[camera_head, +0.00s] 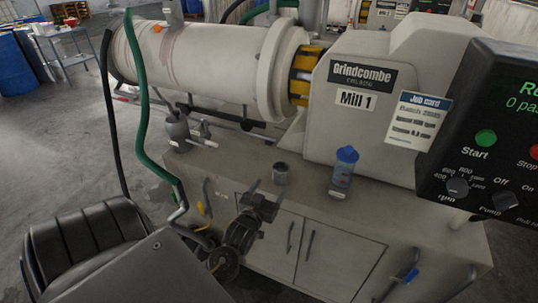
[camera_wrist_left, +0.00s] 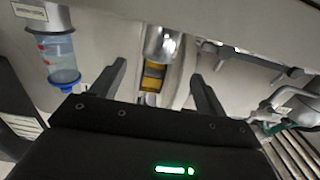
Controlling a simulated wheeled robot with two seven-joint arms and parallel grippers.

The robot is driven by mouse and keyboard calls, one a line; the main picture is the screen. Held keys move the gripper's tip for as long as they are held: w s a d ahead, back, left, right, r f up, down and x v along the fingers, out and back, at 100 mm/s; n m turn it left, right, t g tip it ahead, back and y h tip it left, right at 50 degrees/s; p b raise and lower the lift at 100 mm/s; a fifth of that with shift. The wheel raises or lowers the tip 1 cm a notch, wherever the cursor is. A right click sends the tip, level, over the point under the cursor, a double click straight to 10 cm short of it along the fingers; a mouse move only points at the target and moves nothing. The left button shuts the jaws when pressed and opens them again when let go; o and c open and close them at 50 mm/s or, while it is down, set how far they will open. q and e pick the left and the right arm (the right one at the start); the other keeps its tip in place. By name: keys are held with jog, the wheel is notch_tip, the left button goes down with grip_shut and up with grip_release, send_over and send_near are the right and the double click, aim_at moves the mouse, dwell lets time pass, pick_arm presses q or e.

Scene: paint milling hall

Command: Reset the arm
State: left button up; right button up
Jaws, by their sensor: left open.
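My left gripper (camera_head: 267,187) is open and empty in front of the mill's bench, its jaws pointing up toward the bench top's front edge. In the left wrist view, its two dark fingers (camera_wrist_left: 157,72) stand apart with nothing between them touching. A small metal cup (camera_head: 281,173) stands on the bench just beyond the fingers; it also shows in the left wrist view (camera_wrist_left: 162,44). A clear bottle with a blue cap (camera_head: 342,172) stands right of the cup, apart from the gripper, and appears inverted in the left wrist view (camera_wrist_left: 61,58). My right gripper is out of view.
The bench (camera_head: 240,169) carries Mill 1 (camera_head: 200,58), with a metal valve (camera_head: 177,132) and a green hose (camera_head: 141,95) on the left. A control panel (camera_head: 490,135) is close at right. Blue drums (camera_head: 18,62) and a small table stand at far left, with open floor between.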

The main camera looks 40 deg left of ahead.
pick_arm(q)
jog(key=shift+f, duration=0.1)
dwell(0.4)
jog(key=s+d+f+m+g+h, duration=0.3)
jog(key=s+d+f+g+h, duration=0.2)
jog(key=s+d+f+g, duration=0.45)
jog(key=s+d+m+g+h, duration=0.1)
jog(key=s+d+g, duration=0.1)
jog(key=s+d, duration=0.35)
jog(key=s+d+m+g, duration=0.2)
jog(key=s, duration=0.7)
notch_tip(320, 180, down, 28)
jog(key=s+g, duration=0.2)
jog(key=s, duration=0.1)
jog(key=s+a+f, duration=0.2)
jog(key=s+f, duration=1.1)
jog(key=s, duration=0.1)
jog(key=shift+s+a+f, duration=0.2)
jog(key=shift+s+a, duration=0.1)
jog(key=shift+s, duration=0.1)
